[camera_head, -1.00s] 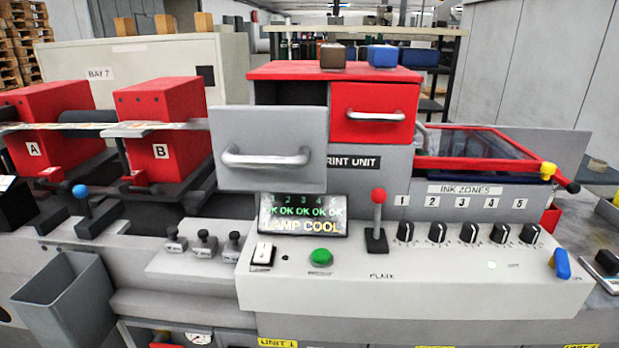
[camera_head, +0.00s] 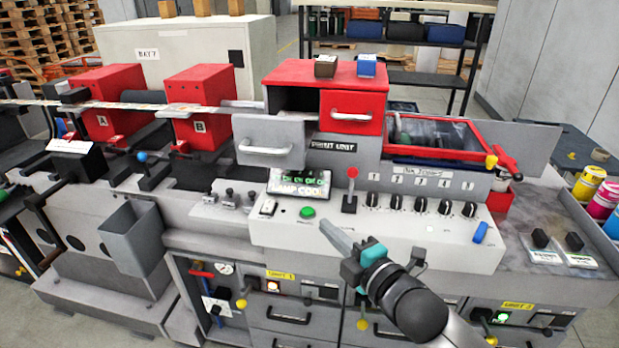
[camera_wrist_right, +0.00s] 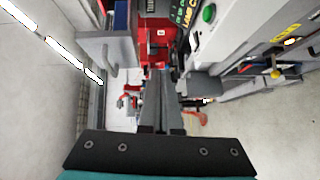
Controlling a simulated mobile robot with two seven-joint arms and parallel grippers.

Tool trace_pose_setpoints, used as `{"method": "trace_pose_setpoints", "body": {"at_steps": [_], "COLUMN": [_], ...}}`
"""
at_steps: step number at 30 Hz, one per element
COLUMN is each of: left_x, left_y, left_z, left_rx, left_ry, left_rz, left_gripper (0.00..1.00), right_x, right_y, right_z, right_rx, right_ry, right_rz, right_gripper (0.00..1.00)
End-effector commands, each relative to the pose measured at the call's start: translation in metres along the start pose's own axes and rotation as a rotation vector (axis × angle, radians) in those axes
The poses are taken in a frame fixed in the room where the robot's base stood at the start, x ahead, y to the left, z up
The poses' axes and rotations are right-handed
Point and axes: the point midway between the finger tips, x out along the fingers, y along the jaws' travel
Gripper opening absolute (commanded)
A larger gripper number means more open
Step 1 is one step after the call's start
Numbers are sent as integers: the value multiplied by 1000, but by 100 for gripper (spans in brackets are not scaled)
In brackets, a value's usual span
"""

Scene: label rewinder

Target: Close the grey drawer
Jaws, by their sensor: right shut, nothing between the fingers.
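The grey drawer (camera_head: 268,132) juts out of the print unit, left of a closed red drawer (camera_head: 350,104). It has a light horizontal handle (camera_head: 265,148) on its front, and dark empty space shows above and behind its face. In the right wrist view the grey drawer (camera_wrist_right: 122,48) shows sideways at the upper left, with its handle. My right gripper (camera_head: 326,224) is shut and empty, below and to the right of the grey drawer, apart from it, over the front of the control panel. Its fingers also show in the right wrist view (camera_wrist_right: 160,100). My left gripper is not in view.
The control panel (camera_head: 262,236) stands below the drawers with a lit screen (camera_head: 299,184), a green button (camera_head: 307,212), a red-knobbed lever (camera_head: 351,188) and several black knobs. A brown block (camera_head: 326,66) and a blue block (camera_head: 367,65) sit on the red top.

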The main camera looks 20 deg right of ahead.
Motion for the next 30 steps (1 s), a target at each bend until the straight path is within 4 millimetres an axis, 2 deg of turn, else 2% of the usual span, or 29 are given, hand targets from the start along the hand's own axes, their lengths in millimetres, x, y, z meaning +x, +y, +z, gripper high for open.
{"method": "trace_pose_setpoints", "body": {"at_steps": [1,3,6,14,30], "left_x": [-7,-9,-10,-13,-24], "left_y": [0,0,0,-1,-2], "left_z": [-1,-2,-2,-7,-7], "left_rx": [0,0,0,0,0], "left_ry": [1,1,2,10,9], "left_rz": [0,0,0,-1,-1], "left_gripper": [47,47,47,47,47], "right_x": [-3,-5,-6,14,92], "right_y": [23,39,49,51,57], "right_z": [-7,-14,-18,-18,-22], "right_rx": [-34,-65,-87,-87,-84], "right_ry": [18,33,42,42,43], "right_rz": [31,57,76,78,79], "right_gripper": [0,0,0,0,0]}}
